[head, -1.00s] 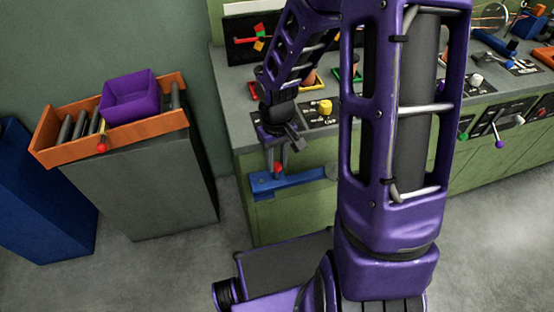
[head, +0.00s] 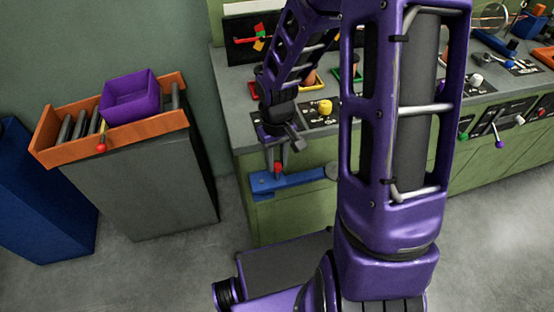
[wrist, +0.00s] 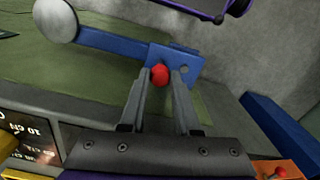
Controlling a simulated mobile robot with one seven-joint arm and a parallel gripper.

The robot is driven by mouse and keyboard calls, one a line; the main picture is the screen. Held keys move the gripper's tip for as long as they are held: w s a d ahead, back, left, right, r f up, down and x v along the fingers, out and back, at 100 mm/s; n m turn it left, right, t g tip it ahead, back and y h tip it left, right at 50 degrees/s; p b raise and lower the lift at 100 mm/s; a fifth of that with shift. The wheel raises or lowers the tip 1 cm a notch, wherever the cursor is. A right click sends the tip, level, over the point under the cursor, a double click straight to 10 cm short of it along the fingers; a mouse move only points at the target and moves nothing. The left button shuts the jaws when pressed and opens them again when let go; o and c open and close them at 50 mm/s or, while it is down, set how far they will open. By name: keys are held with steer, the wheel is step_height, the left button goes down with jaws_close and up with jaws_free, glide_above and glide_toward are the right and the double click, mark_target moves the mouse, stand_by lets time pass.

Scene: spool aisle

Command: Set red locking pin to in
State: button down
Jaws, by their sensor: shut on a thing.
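The red locking pin (head: 278,168) stands on a blue latch bar (head: 290,181) at the front of the green bench. In the wrist view the pin's round red knob (wrist: 160,74) sits between the fingertips of my gripper (wrist: 162,78). My gripper (head: 277,164) reaches down from above and is shut on the knob. In the wrist view the blue bar (wrist: 120,45) runs from a grey disc (wrist: 55,20) to a block with an empty-looking hole beside the pin. The pin's shaft is hidden, so its depth cannot be told.
A green bench (head: 300,220) carries several levers and knobs, with a yellow knob (head: 325,106) near my gripper. At left, an orange tray (head: 150,131) with a purple bin (head: 130,108) stands on a grey cabinet (head: 160,190). A blue box (head: 45,200) stands farther left.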

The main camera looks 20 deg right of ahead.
mark_target(277, 164)
step_height(277, 164, down, 3)
steer(key=shift+r+b, duration=0.2)
steer(key=shift+b, duration=0.8)
steer(key=c, duration=0.6)
jaws_free()
steer(key=shift+r, duration=0.1)
step_height(277, 164, up, 17)
steer(key=p, duration=0.4)
steer(key=shift+r, duration=0.15)
